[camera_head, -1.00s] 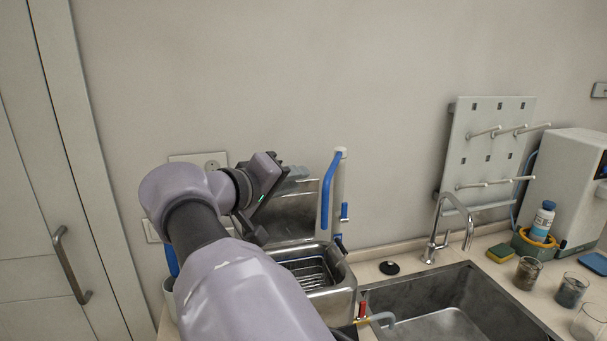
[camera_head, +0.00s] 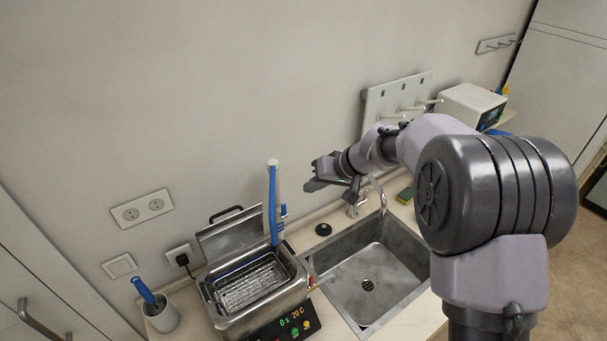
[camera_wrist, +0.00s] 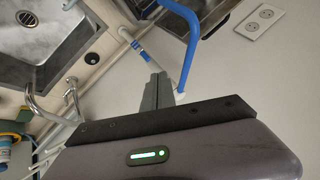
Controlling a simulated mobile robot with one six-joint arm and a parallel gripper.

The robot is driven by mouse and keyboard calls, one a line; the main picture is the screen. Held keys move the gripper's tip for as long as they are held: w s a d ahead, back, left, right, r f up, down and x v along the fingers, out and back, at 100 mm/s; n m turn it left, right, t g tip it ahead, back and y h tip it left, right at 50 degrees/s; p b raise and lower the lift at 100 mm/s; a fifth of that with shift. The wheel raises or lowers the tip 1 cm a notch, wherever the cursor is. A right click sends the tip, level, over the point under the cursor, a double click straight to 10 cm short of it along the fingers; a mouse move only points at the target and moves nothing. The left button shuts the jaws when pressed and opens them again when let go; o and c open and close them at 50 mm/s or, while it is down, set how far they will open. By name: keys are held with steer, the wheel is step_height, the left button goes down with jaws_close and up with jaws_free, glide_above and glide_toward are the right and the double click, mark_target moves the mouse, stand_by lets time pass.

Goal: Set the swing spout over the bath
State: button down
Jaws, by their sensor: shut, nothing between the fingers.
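The swing spout (camera_head: 271,200) is a blue bent tube at the top of a pale upright post (camera_head: 279,192). The post stands at the right rear of the steel bath (camera_head: 297,284), which is open and holds a wire basket. In the head view the spout hangs in front of the post, its lower end near the bath's back right rim; I cannot tell if it is over the opening. My gripper (camera_head: 312,181) is right of the post top, apart from the spout. In the wrist view my shut, empty fingers (camera_wrist: 159,78) point beside the post and the blue spout (camera_wrist: 188,45).
A sink (camera_head: 362,262) with a chrome tap (camera_head: 372,192) lies right of the bath. A raised lid (camera_head: 232,236) stands behind the bath. A peg board (camera_head: 385,97) and a white instrument (camera_head: 470,105) are at the back right. A cup with a blue-handled tool (camera_head: 163,316) stands left.

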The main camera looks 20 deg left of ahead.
mark_target(274, 201)
steer(key=a+f+p, duration=0.3)
steer(key=a+f, duration=0.1)
steer(key=a, duration=0.3)
steer(key=shift+a, duration=0.4)
steer(key=shift+w+f, duration=0.1)
steer(key=shift+w, duration=0.05)
